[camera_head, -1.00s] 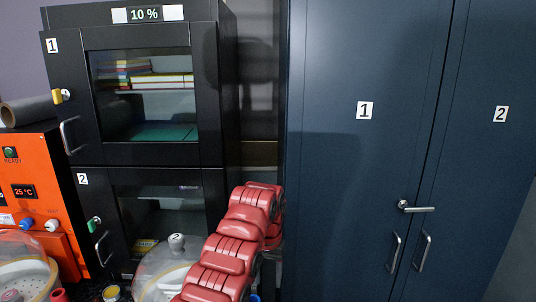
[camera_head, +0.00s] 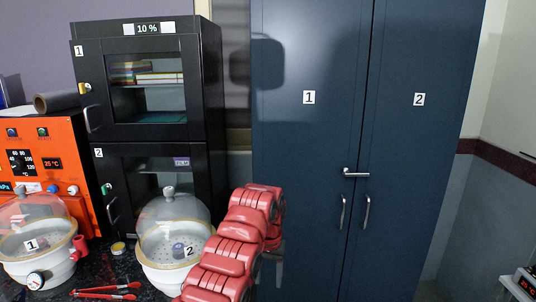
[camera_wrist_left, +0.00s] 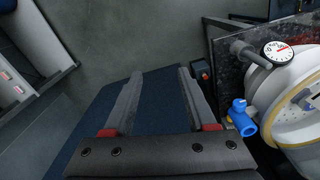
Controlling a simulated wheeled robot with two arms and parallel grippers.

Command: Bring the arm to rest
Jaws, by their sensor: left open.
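My left arm (camera_head: 235,245), with red segmented links, rises from the bottom middle of the head view and bends over at its top. My left gripper (camera_head: 277,268) shows only partly there, grey, hanging below the bend in front of the blue cabinet. In the left wrist view, the left gripper (camera_wrist_left: 158,75) has its two grey fingers wide apart, with nothing between them. A dark blue surface and grey floor lie beyond the fingers. My right gripper is in neither view.
Glass-domed desiccators 1 (camera_head: 40,255) and 2 (camera_head: 165,255) stand on the dark counter, with red tongs (camera_head: 105,291) in front. Behind are a black two-door dry cabinet (camera_head: 210,100) and an orange machine (camera_head: 80,155). The tall blue cabinet (camera_head: 310,190) is shut. A blue valve (camera_wrist_left: 241,118) sits near the gripper.

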